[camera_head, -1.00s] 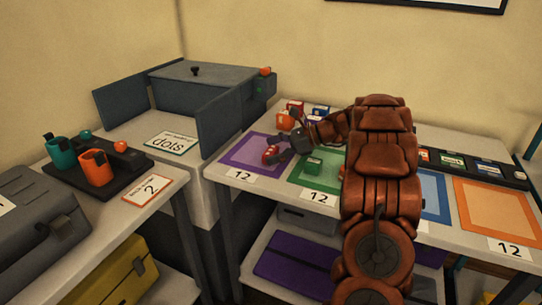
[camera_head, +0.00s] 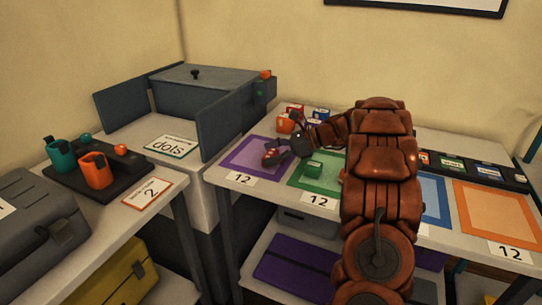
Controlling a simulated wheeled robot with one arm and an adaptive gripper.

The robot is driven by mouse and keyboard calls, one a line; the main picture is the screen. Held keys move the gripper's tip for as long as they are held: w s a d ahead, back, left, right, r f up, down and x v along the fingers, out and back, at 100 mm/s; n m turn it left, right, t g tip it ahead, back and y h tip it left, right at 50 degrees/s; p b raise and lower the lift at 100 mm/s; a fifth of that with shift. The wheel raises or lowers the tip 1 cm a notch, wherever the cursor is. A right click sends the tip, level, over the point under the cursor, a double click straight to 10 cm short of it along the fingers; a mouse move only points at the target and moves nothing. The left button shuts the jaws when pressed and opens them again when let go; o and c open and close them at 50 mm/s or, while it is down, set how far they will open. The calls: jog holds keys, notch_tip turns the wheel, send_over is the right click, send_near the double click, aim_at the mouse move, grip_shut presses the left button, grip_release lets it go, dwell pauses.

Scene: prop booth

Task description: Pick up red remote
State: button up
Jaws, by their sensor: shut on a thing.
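My gripper (camera_head: 272,158) is at the end of my copper-coloured arm, over the purple mat (camera_head: 240,160) on the right-hand table. It is shut on a small red thing (camera_head: 268,153), which I take for the red remote. The fingers cover most of it, so its shape is hard to tell. I cannot tell whether it touches the mat or hangs just above it.
Blue (camera_head: 431,195) and orange (camera_head: 497,212) mats lie to the right. A grey panel (camera_head: 222,122) stands at the left.

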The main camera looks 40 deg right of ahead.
aim_at(270, 153)
jog(key=shift+r+p, duration=0.4)
jog(key=shift+r, duration=1.4)
jog(key=s+a+r, duration=0.1)
jog(key=s+a, duration=0.9)
jog(key=s, duration=0.2)
jog(key=shift+s+r, duration=0.15)
jog(key=shift+s, duration=0.05)
